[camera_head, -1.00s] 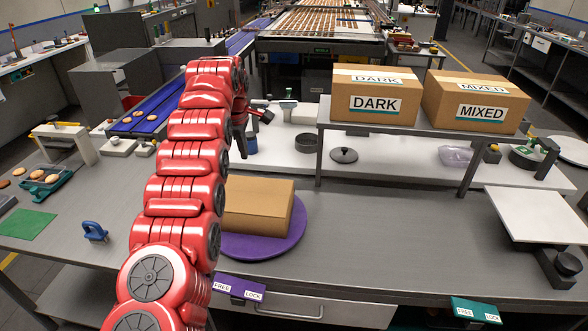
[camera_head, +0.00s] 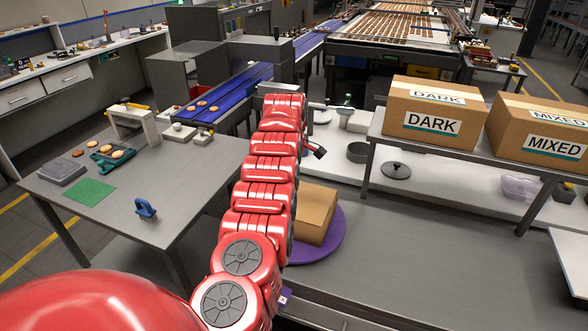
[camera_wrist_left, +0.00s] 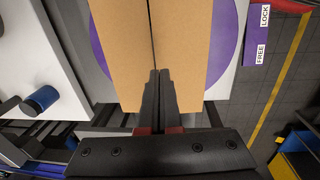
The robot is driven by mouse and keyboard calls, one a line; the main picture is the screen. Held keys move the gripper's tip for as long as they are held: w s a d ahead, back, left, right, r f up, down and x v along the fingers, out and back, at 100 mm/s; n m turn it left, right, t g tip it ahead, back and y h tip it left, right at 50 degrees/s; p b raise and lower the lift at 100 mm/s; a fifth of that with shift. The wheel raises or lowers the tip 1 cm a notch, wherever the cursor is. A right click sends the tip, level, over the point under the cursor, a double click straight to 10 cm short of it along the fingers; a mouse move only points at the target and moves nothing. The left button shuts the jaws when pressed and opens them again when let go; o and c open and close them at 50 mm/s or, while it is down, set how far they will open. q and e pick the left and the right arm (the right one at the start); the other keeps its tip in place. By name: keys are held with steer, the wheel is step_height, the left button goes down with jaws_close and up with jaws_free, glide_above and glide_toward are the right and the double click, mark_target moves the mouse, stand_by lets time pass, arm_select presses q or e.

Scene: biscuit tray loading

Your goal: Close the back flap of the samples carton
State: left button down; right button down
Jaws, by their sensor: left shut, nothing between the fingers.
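The brown samples carton (camera_head: 317,212) sits on a purple turntable (camera_head: 331,240), partly hidden behind my left arm in the head view. In the left wrist view the carton (camera_wrist_left: 185,50) shows two brown panels with a dark seam between them. The turntable (camera_wrist_left: 227,50) shows at both sides of it. My left gripper (camera_wrist_left: 158,73) is shut and empty. Its fingertips overlap the seam in the picture; I cannot tell whether they touch the carton. I cannot make out the back flap's state. My right gripper is out of view.
A shelf (camera_head: 440,150) at right bears the DARK carton (camera_head: 432,112) and the MIXED carton (camera_head: 541,138). A black lid (camera_head: 396,171) lies under it. The grey bench right of the turntable is clear. A FREE/LOCK label (camera_wrist_left: 262,35) is beside the turntable.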

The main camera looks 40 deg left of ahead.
arm_select(q)
step_height(320, 180, down, 3)
steer(key=shift+w+f+p, duration=0.1)
steer(key=shift+f+p, duration=0.1)
steer(key=shift+p, duration=0.85)
steer(key=shift+f, duration=0.25)
steer(key=shift+w+f+b, duration=0.1)
steer(key=shift+f+b, duration=0.5)
steer(key=shift+b, duration=0.2)
steer(key=shift+r, duration=0.35)
